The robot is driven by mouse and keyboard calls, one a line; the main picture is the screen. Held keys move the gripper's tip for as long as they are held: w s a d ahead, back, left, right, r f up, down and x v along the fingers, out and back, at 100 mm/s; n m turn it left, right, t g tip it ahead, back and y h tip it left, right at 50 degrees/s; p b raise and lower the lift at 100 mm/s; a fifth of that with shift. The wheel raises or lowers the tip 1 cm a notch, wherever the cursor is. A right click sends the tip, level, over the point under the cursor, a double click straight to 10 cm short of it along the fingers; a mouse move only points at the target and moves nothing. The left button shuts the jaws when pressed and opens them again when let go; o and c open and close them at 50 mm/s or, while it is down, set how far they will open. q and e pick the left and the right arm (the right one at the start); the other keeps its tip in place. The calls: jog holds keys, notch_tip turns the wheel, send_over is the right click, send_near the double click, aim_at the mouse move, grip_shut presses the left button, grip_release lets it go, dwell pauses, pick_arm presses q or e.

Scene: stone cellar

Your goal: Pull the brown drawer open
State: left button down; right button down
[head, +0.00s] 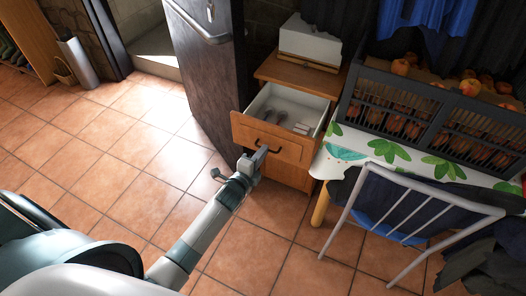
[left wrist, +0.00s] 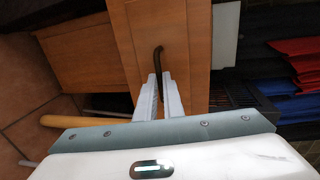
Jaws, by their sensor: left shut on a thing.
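The brown drawer (head: 262,138) is the top one of a small wooden cabinet and stands pulled out, its pale inside showing with a few small grey items in it. Its dark curved handle (head: 265,147) is on the front panel. My left gripper (head: 260,154) is at the handle. In the left wrist view the fingers (left wrist: 159,95) are shut on the dark handle (left wrist: 158,62), in front of the wooden drawer front (left wrist: 185,40). My right gripper is in neither view.
A white box (head: 309,42) stands on the cabinet top. A dark door (head: 208,75) is left of the cabinet. On the right are a leaf-patterned table (head: 400,155), dark crates of apples (head: 385,110) and a metal chair (head: 420,187).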

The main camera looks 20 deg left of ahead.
pick_arm(q)
jog(key=c, duration=1.9)
grip_release()
jog(key=shift+s, duration=0.1)
